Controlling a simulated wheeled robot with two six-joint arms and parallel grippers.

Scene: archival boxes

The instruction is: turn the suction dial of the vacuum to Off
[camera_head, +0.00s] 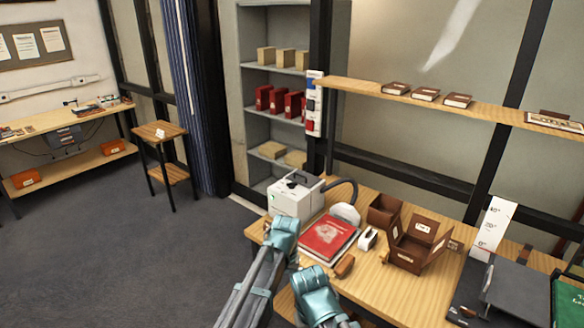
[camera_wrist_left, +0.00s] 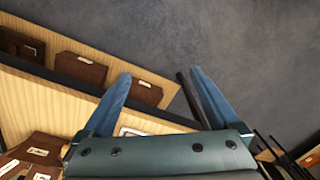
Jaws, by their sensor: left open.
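The vacuum, a white box-shaped unit (camera_head: 290,201) with a black part on top and a dark hose, stands at the left back of the wooden table. Its dial and setting are too small to make out. My left gripper (camera_head: 285,227) is just in front of and below the vacuum in the head view, apparently apart from it. In the left wrist view its two blue fingers (camera_wrist_left: 160,88) are spread with nothing held between them; the vacuum is not recognisable there. My right gripper (camera_head: 317,279) is lower and to the right, its jaws unclear.
A red book (camera_head: 328,237) lies right of my left gripper. Brown boxes (camera_head: 415,248) and a small white item (camera_head: 368,238) stand on the table (camera_head: 395,291). A grey shelf unit (camera_head: 255,110) is behind the vacuum. The floor (camera_head: 140,255) at left is clear.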

